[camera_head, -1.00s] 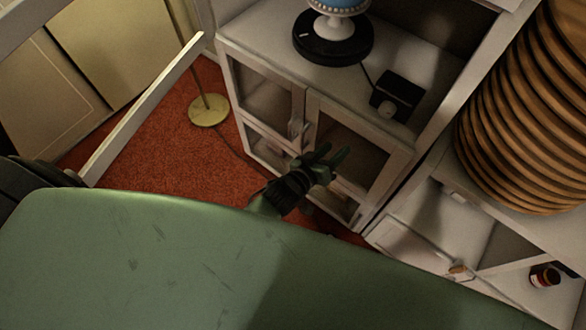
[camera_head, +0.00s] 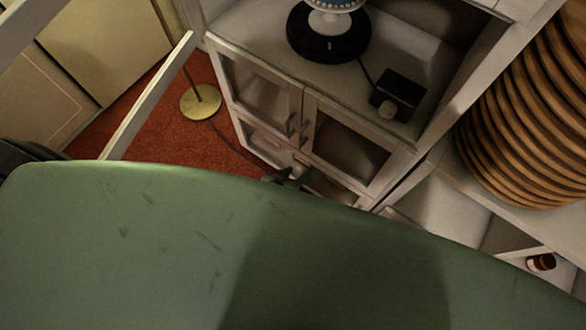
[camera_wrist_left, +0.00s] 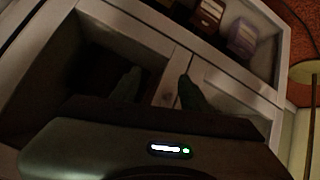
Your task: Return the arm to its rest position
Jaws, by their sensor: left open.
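My left gripper (camera_head: 288,178) shows only by its dark fingers, just past the edge of my green body, in front of the lower part of the white cabinet (camera_head: 225,48). The rest of that arm is hidden behind my body. In the left wrist view the two fingers of the gripper (camera_wrist_left: 160,89) stand apart with nothing between them, and white cabinet framing lies beyond. My right gripper is not in view.
A black turntable (camera_head: 309,45) with a white stand sits on the cabinet, wired to a black control box (camera_head: 412,88). Stacked wooden discs (camera_head: 520,110) stand at right. A brass lamp base (camera_head: 200,103) stands on red carpet (camera_head: 155,128) at left.

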